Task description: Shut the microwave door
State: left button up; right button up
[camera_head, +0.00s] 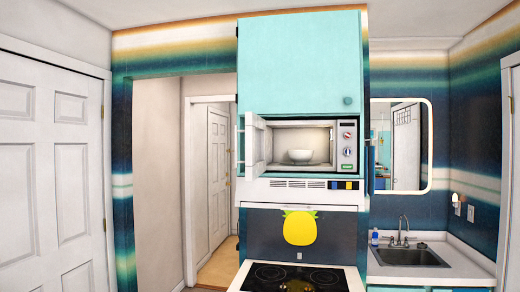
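The microwave (347,152) is built in below a turquoise cabinet and above the stove. Its white door (256,146) stands open, swung out toward me on its left-side hinge. A white bowl (300,155) sits inside the lit cavity. Neither of my grippers is in view.
A stove with a black cooktop (270,274) stands below the microwave. A sink (410,256) with a faucet is to the right, under a mirror (398,145). A doorway opens to the left, and a white door (55,170) is at the far left.

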aim_at(255, 128)
jog(key=i+j+z, duration=0.25)
jog(key=j, duration=0.3)
jog(key=i+j+z, duration=0.25)
jog(key=j, duration=0.35)
jog(key=j+z, duration=0.25)
jog(key=j, duration=0.35)
jog(key=i+j+z, duration=0.1)
jog(key=j+z, duration=0.15)
jog(key=j, duration=0.45)
